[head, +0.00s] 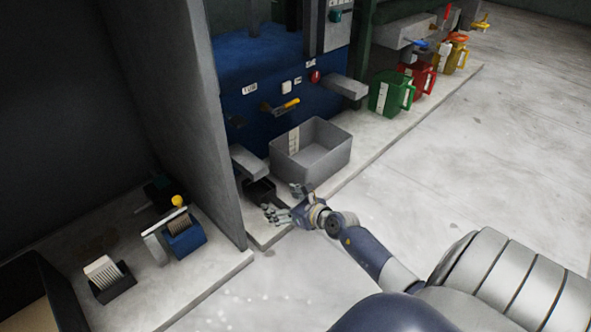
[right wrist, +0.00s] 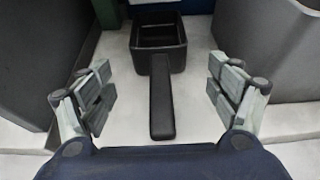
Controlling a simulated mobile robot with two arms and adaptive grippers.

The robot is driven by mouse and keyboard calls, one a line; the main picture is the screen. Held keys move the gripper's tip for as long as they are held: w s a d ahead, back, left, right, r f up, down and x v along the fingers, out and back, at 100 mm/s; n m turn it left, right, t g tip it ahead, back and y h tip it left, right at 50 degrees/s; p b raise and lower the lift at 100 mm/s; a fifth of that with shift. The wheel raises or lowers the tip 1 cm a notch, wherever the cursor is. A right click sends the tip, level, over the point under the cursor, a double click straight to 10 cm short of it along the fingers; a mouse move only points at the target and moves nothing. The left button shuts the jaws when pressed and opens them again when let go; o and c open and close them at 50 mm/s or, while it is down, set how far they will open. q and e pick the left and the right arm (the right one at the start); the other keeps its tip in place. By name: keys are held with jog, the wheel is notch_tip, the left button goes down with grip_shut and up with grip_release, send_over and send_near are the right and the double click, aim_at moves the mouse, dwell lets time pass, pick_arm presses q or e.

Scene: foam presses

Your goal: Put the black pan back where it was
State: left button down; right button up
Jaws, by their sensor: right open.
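The black pan (right wrist: 146,42) is a square, deep dish with a straight handle (right wrist: 162,105), seen in the right wrist view. It rests on the pale ledge, and its handle points back towards my right gripper (right wrist: 160,84). That gripper is open, with one finger pair on each side of the handle and a clear gap to both. In the head view the pan (head: 259,190) shows as a small dark shape, partly hidden behind my right gripper (head: 283,203). My left gripper is not in view.
A grey bin (head: 318,165) stands close to the right of the pan. A dark grey partition wall (head: 205,120) rises on the left. The blue press (head: 262,95) is behind. Green (head: 388,95) and red (head: 424,80) jugs stand farther right. The floor in front is clear.

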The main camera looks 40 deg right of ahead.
jog(key=p+v, duration=0.3)
jog(key=v, duration=0.4)
jog(key=shift+s, duration=0.15)
dwell(0.3)
